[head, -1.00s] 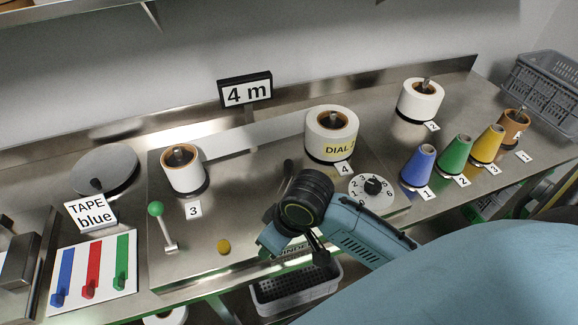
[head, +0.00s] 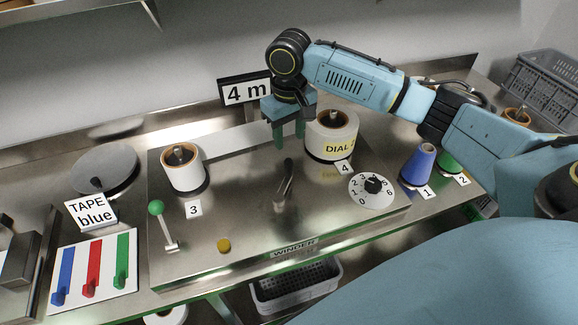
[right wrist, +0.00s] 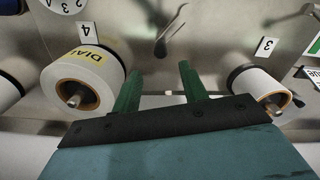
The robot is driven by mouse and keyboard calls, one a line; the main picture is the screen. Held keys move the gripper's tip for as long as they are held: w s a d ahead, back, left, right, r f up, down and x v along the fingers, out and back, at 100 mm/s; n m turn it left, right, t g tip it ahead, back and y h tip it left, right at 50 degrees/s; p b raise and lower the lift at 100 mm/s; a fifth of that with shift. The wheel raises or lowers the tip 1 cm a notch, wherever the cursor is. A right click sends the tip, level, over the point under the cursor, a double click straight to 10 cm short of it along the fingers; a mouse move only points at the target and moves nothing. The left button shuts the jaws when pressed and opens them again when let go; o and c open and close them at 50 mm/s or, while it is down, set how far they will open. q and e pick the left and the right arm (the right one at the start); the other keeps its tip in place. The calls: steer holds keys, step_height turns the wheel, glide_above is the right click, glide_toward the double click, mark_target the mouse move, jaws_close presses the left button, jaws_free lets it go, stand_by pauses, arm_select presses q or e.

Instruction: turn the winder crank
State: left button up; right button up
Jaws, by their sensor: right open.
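The winder (head: 235,215) is a steel plate-topped unit with a "WINDER" label on its front edge. Its crank (head: 287,182) is a dark handle rising from the middle of the plate; it also shows in the right wrist view (right wrist: 163,45). My right gripper (head: 289,133) is open and empty, fingers down, behind the crank and left of roll 4 (head: 332,135). In the right wrist view its green fingers (right wrist: 158,75) point towards the crank, apart from it. My left gripper is not in view.
Roll 3 (head: 182,168) stands left on the winder. A green-knobbed lever (head: 156,209), a yellow button (head: 223,245) and a dial (head: 372,190) sit nearer the front. A "4 m" sign (head: 245,91) stands behind.

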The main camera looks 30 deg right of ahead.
mark_target(289, 160)
step_height(289, 160, down, 12)
steer(key=shift+r, duration=0.15)
stand_by(0.3)
jaws_close()
